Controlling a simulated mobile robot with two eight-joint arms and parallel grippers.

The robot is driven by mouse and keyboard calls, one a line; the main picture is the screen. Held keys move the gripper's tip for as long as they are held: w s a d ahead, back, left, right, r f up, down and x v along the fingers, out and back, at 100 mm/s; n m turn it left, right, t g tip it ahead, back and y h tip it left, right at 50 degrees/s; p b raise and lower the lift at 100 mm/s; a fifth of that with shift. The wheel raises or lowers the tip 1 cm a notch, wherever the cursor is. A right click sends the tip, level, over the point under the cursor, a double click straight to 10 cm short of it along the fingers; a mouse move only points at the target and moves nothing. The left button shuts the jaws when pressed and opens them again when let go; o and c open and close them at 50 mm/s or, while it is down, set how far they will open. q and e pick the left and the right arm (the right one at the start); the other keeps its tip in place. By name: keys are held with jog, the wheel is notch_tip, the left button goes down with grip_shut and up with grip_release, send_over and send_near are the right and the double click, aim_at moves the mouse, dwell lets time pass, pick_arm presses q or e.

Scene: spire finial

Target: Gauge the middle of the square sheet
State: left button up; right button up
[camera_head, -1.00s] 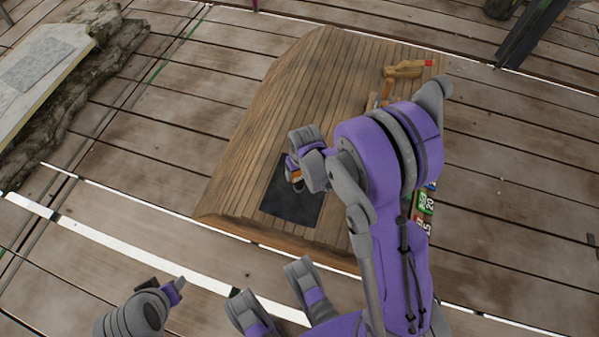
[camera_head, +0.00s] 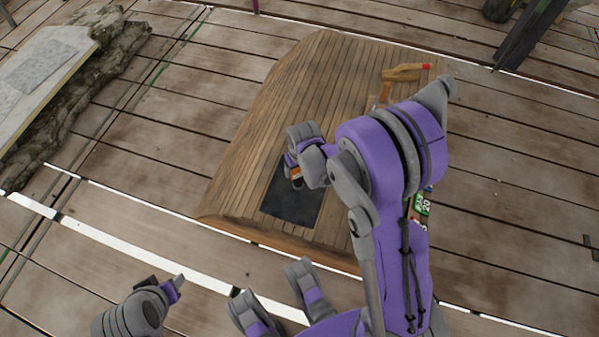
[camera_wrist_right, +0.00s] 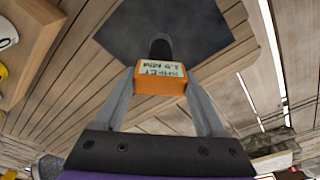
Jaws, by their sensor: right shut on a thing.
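The square sheet (camera_head: 288,207) is dark grey and lies flat on the slatted wooden table. It also shows in the right wrist view (camera_wrist_right: 205,28). My right gripper (camera_head: 297,178) is over the sheet's upper part in the head view. In the right wrist view it is shut on an orange gauge (camera_wrist_right: 160,80) with a white printed label. The gauge's dark rounded end (camera_wrist_right: 160,46) points toward the sheet; I cannot tell whether it touches. My left gripper (camera_head: 165,288) is low at the left, off the table; its finger opening is unclear.
The wooden table (camera_head: 240,150) has bare slats left of the sheet. A wooden tool with a red end (camera_head: 405,72) lies at the far right. Small green labelled items (camera_head: 421,204) show beside my right arm. A stone slab (camera_head: 40,75) stands at far left.

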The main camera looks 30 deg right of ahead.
jog(key=shift+f, duration=0.2)
dwell(0.3)
jog(key=shift+f+b, duration=1.75)
jog(key=shift+f, duration=0.4)
jog(key=o, duration=1.5)
jog(key=r+p, duration=0.1)
jog(key=r, duration=0.2)
jog(key=s+r+p, duration=0.1)
jog(key=r, duration=0.2)
jog(key=r+p, duration=0.1)
jog(key=r, duration=0.2)
jog(key=shift+s+r, duration=0.3)
jog(key=shift+r, duration=0.6)
